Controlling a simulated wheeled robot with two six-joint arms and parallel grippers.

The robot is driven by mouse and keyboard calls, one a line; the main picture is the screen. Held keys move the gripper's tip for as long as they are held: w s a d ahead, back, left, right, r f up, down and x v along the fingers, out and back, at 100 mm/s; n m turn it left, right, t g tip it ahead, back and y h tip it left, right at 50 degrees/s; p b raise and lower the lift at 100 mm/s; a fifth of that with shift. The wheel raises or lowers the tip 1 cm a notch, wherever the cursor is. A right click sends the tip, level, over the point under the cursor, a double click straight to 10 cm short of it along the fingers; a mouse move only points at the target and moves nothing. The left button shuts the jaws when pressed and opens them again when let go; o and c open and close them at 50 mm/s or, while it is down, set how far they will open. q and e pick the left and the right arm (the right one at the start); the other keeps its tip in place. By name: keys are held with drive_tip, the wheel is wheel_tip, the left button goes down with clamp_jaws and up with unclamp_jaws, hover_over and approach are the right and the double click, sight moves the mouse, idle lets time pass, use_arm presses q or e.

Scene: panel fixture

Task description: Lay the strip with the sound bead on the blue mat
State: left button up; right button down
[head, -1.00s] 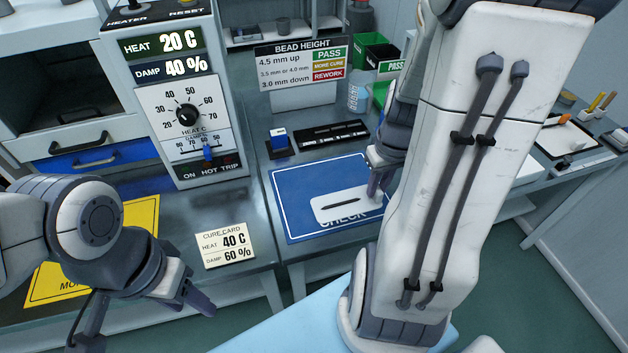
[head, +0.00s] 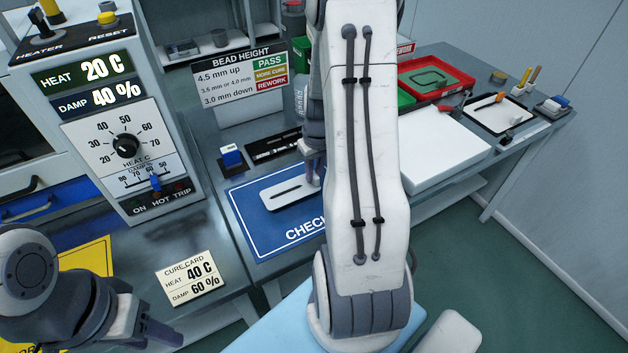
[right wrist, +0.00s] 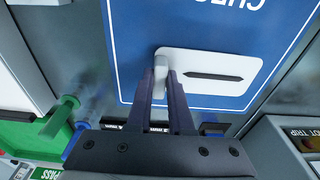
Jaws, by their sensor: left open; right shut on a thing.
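The white strip (head: 290,190) with a dark bead along its middle is over the blue mat (head: 252,238), within its edges and above the "CHECK" lettering. It also shows in the right wrist view (right wrist: 205,92). I cannot tell whether it rests flat on the mat or hangs just above it. My right gripper (head: 315,178) is shut on the tab at one end of the strip; its fingers show in the right wrist view (right wrist: 164,80). My left gripper (head: 152,334) is open and empty at the lower left, apart from the mat. The bead's height cannot be read.
A bead height sign (head: 240,82) stands behind the mat, with a blue-topped block (head: 231,156) and a black slotted bar (head: 272,146) nearer. The heater panel (head: 125,145) and cure card (head: 188,278) are left. A red tray (head: 437,80) and white board (head: 440,150) are right.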

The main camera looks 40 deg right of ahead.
drive_tip(key=shift+f, duration=1.6)
drive_tip(key=shift+f, duration=0.2)
drive_tip(key=c, duration=0.8)
unclamp_jaws()
drive_tip(key=shift+r, duration=0.1)
